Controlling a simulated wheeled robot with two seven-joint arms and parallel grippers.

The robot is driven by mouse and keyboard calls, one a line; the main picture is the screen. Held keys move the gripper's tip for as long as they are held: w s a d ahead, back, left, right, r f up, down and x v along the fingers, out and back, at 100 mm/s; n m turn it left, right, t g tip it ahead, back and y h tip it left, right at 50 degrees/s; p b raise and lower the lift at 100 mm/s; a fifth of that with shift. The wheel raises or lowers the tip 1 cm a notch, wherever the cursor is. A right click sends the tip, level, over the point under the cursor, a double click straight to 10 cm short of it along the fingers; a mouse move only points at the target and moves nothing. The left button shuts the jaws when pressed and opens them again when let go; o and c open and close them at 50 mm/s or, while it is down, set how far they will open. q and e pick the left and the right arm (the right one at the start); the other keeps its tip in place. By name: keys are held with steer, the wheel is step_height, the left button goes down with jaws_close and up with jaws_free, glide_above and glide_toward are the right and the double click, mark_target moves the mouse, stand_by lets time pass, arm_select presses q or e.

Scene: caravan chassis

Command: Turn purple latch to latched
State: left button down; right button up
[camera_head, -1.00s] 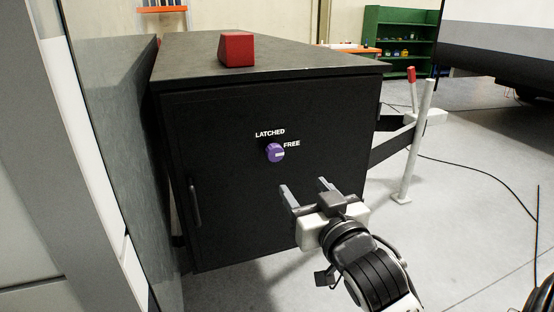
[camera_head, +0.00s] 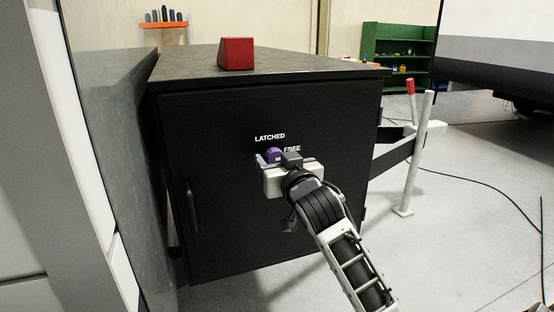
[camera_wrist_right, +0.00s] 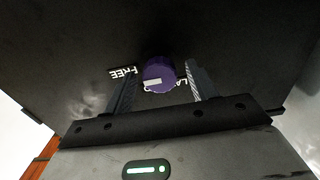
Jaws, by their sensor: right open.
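The purple latch (camera_head: 273,154) is a round knob on the front of a black cabinet (camera_head: 230,220). The label LATCHED is above it and FREE to its right. My right gripper (camera_head: 276,160) is at the latch and partly covers it and the FREE label. In the right wrist view the purple latch (camera_wrist_right: 158,75) lies between the two open fingers (camera_wrist_right: 160,85), with gaps at both sides. Its pale mark points toward the FREE side in that view. My left gripper is not in view.
A red block (camera_head: 237,54) lies on the cabinet top. A vertical handle (camera_head: 192,207) is at the cabinet door's left. A pale post (camera_head: 417,150) stands to the right. Grey panels are close on the left; the floor at the right is mostly clear.

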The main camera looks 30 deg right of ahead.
steer(key=c, duration=1)
